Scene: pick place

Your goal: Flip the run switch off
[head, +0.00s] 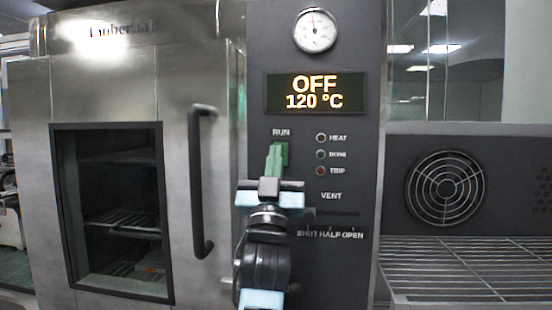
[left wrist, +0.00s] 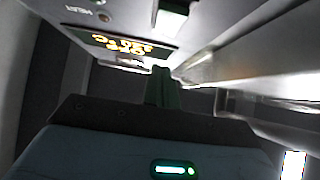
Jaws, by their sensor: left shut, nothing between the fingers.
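The run switch (head: 284,150) is a green piece under the RUN label on the dark control panel (head: 345,170). My left gripper (head: 273,160) is shut, with its green fingers pointing up in front of the switch and hiding part of it. Whether the fingertips touch it cannot be told. In the left wrist view the shut fingers (left wrist: 163,88) point toward the panel, and the switch (left wrist: 172,18) shows beyond them as a pale green-edged block. The display (head: 315,92) reads OFF and 120 °C. My right gripper is not in view.
The oven door handle (head: 203,180) stands out left of my left gripper. A round dial (head: 315,31) is above the display. HEAT, DONE and TRIP lamps (head: 321,154) sit right of the switch. A wire rack (head: 465,265) and a fan grille (head: 445,188) are at the right.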

